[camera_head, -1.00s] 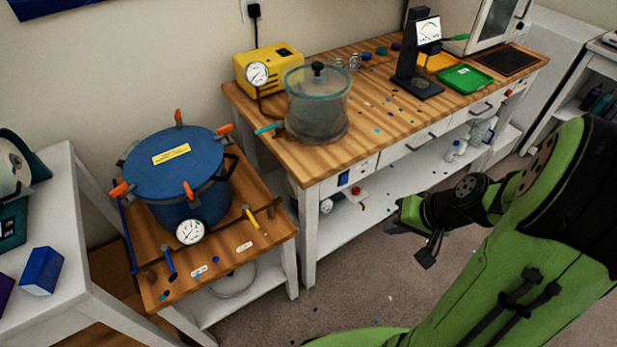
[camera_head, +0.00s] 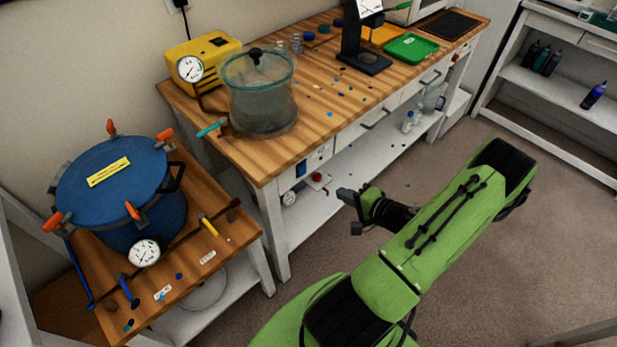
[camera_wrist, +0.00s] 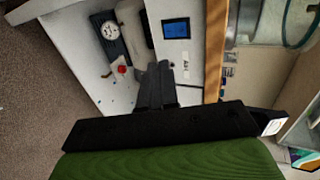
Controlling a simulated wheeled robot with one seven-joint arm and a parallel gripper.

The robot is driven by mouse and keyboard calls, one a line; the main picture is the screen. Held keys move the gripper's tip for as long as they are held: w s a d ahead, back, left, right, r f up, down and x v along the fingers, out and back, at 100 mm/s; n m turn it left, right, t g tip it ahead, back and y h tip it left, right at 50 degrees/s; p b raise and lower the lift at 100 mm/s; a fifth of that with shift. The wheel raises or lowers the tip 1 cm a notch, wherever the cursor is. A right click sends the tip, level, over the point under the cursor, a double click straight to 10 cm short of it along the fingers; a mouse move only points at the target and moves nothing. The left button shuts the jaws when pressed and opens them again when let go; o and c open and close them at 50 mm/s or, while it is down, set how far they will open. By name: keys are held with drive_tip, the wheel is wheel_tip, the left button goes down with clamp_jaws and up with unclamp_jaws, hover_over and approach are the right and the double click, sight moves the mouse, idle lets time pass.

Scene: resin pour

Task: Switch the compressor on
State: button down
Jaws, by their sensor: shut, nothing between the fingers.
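A panel with a blue square (camera_head: 300,170) is on the front of the wooden bench. I cannot tell for sure which part is the compressor. My gripper (camera_head: 345,195) is shut and empty, right of the panel and apart from it. Its closed fingers (camera_wrist: 156,78) point toward the bench front.
A blue pressure pot (camera_head: 115,190) stands on a low wooden table at left. A clear vacuum chamber (camera_head: 262,100) and a yellow pump (camera_head: 205,62) stand on the bench. Bottles (camera_head: 408,122) stand on the lower shelf. The carpet (camera_head: 480,215) right of the bench is open.

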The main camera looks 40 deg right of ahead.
sight(303, 171)
drive_tip(key=x, duration=0.4)
drive_tip(key=b+x, duration=0.1)
drive_tip(key=x, duration=0.4)
drive_tip(key=r+x, duration=0.1)
drive_tip(key=x, duration=0.3)
drive_tip(key=shift+w+a+f+b, duration=0.1)
drive_tip(key=shift+w+b, duration=0.2)
drive_tip(key=shift+w, duration=0.3)
drive_tip(key=shift+f, duration=0.1)
drive_tip(key=shift+w+f+b, duration=0.15)
drive_tip(key=shift+b, duration=0.55)
drive_tip(key=shift+t, duration=0.3)
drive_tip(key=shift+r, duration=0.3)
drive_tip(key=shift+r+p, duration=0.65)
drive_tip(key=shift+r, duration=0.1)
drive_tip(key=shift+f, duration=0.1)
